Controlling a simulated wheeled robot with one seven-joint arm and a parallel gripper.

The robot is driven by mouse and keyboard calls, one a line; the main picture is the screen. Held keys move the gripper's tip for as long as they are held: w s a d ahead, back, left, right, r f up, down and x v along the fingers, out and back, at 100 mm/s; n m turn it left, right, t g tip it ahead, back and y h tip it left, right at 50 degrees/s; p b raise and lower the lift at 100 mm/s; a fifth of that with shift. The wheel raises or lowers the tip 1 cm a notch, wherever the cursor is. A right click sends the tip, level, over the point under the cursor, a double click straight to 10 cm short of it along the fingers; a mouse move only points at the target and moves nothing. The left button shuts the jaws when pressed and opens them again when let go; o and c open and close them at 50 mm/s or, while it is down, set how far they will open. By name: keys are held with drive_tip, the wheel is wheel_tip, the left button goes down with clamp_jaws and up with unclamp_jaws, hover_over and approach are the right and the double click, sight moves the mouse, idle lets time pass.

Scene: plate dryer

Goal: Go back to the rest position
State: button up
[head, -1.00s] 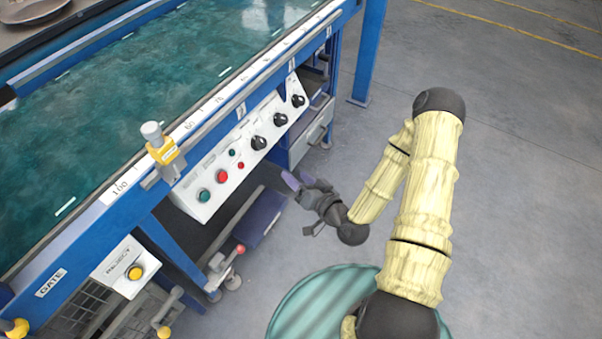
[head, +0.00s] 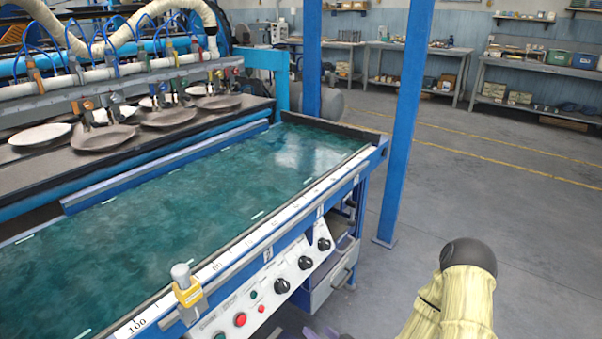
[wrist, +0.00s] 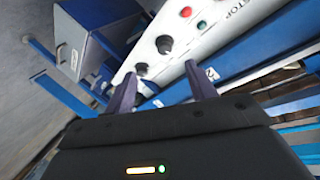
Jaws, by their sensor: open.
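My gripper (wrist: 160,86) shows in the wrist view with two purple fingers spread apart and nothing between them. It faces the white control panel (wrist: 178,32) of the plate dryer, with its black knobs and coloured buttons. In the head view only a little of the gripper shows at the bottom edge, below the panel (head: 262,294). My pale-covered arm is folded at the bottom right of the head view, mostly cut off by the frame. I cannot tell the exact gap between fingers and panel.
The dryer's green bed (head: 190,200) with its blue frame fills the left. Plates (head: 104,138) lie on a dark surface behind it. A blue post (head: 408,120) stands at its right end. The grey floor (head: 490,190) to the right is clear. Workbenches (head: 420,60) line the far wall.

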drive_tip(key=s+d+r+n+g+h, duration=0.3)
drive_tip(key=d+r+g+h, duration=0.3)
drive_tip(key=d+g+h, duration=0.15)
drive_tip(key=s+d+r+m+g+h, duration=0.1)
drive_tip(key=s+d+r+m+g, duration=0.15)
drive_tip(key=s+r, duration=0.7)
wheel_tip(320, 180, up, 29)
drive_tip(key=w+p, duration=0.1)
drive_tip(key=p, duration=2.7)
drive_tip(key=shift+a+p, duration=0.3)
drive_tip(key=shift+w+f+m, duration=0.1)
drive_tip(key=shift+m, duration=0.15)
